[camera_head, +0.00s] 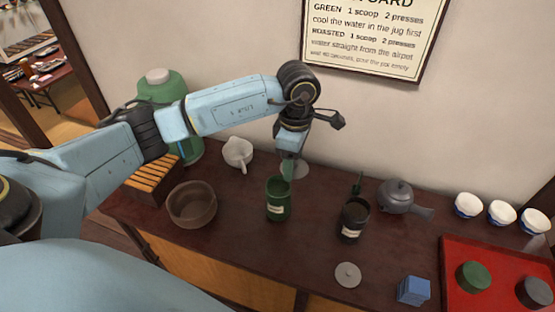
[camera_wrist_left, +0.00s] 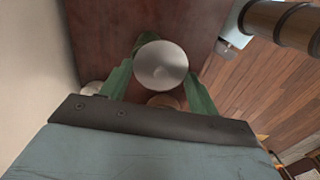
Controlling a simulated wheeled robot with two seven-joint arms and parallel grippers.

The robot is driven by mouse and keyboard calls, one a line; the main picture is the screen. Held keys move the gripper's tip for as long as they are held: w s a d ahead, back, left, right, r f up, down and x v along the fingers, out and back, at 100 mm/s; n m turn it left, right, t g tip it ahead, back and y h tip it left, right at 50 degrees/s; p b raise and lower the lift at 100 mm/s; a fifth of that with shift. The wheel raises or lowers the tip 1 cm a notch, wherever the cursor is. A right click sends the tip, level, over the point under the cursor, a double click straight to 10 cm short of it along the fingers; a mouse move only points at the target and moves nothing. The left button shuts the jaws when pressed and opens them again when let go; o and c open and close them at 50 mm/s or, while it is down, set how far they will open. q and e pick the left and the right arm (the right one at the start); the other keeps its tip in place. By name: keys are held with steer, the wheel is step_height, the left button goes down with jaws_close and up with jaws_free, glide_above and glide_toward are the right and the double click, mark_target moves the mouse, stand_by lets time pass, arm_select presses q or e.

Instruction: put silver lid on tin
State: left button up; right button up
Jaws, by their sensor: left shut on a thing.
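My left gripper (camera_head: 289,168) points down just behind the open green tin (camera_head: 278,199), which stands upright with a pale label. In the left wrist view its two green fingers (camera_wrist_left: 160,72) are shut on a round silver lid (camera_wrist_left: 160,64). That lid (camera_head: 301,169) shows partly behind the fingers in the head view, beside the tin's mouth rather than seated on it. A dark tin (camera_head: 354,220) stands to the right. A second, smaller-looking grey lid (camera_head: 348,275) lies flat near the front edge. My right gripper is not in view.
A brown bowl (camera_head: 192,205) and white jug (camera_head: 238,153) stand left, with a green airpot (camera_head: 163,90) behind. A grey teapot (camera_head: 397,196), white-and-blue cups (camera_head: 501,213), a blue box (camera_head: 413,291) and a red tray (camera_head: 452,263) are right. The wall is close behind.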

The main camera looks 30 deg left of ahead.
arm_select(q)
steer(key=a+f+n+b, duration=0.3)
steer(key=f+n, duration=0.6)
steer(key=n, duration=0.5)
steer(key=shift+w+a, duration=0.3)
steer(key=shift+a, duration=0.6)
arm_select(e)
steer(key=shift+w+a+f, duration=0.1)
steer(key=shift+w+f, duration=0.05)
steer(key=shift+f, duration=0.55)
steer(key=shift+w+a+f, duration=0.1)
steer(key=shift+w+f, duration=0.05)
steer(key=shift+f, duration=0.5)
arm_select(q)
steer(key=shift+f, duration=0.4)
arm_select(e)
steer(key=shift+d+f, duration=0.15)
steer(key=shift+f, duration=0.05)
arm_select(q)
steer(key=o, duration=1.1)
